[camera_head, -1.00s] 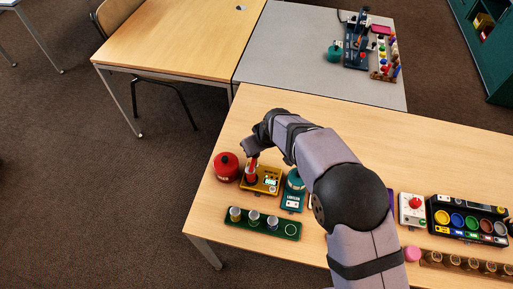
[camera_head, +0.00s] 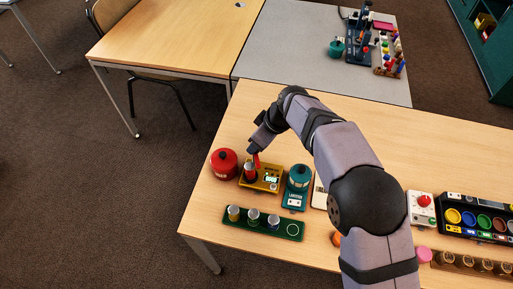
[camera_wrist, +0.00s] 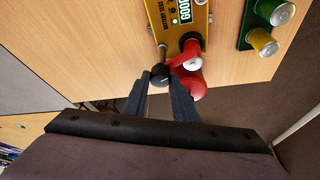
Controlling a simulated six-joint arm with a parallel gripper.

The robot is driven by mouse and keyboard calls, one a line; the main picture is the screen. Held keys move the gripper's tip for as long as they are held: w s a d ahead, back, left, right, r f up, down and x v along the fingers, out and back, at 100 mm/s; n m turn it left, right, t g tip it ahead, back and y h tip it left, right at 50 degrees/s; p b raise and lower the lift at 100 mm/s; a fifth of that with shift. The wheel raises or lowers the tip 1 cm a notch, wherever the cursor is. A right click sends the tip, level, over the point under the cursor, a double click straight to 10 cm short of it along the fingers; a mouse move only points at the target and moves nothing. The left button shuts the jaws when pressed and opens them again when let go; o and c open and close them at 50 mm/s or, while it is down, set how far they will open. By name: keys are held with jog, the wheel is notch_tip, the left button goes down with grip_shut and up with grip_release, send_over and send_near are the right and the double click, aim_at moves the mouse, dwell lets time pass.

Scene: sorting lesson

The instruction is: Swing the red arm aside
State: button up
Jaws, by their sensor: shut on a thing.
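The yellow battery tester (camera_head: 262,181) stands near the left end of the table, and its small display is lit green. In the wrist view its display reads GOOD (camera_wrist: 184,12). The red arm (camera_head: 257,160) sits at the tester's far left side. In the wrist view the red arm (camera_wrist: 178,62) reaches from a dark knob (camera_wrist: 160,75) toward a silver-topped cylinder (camera_wrist: 192,64) in the tester; whether it touches the cylinder is unclear. My gripper (camera_wrist: 160,82) is shut on the red arm's knob end. In the head view my gripper (camera_head: 254,149) partly hides that end.
A red canister (camera_head: 224,164) stands close left of the tester, a teal lantern (camera_head: 298,185) close right. A green rack (camera_head: 263,224) with several cylinders and one empty ring lies in front. The table behind my gripper is clear.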

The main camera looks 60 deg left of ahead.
jog(key=n+g, duration=0.1)
jog(key=n, duration=0.2)
jog(key=shift+w+n+h, duration=0.15)
jog(key=shift+n+h, duration=0.25)
jog(key=shift+n+g+h+p, duration=0.4)
jog(key=shift+n+p, duration=0.5)
jog(key=shift+n, duration=0.3)
jog(key=shift+a+n+p, duration=0.1)
jog(key=shift+n+p, duration=0.5)
jog(key=shift+n, duration=0.1)
jog(key=o, duration=1)
jog(key=shift+w+r, duration=0.1)
jog(key=shift+w+r, duration=0.2)
jog(key=shift+r, duration=0.4)
jog(key=shift+p+v, duration=0.4)
jog(key=shift+v, duration=2.5)
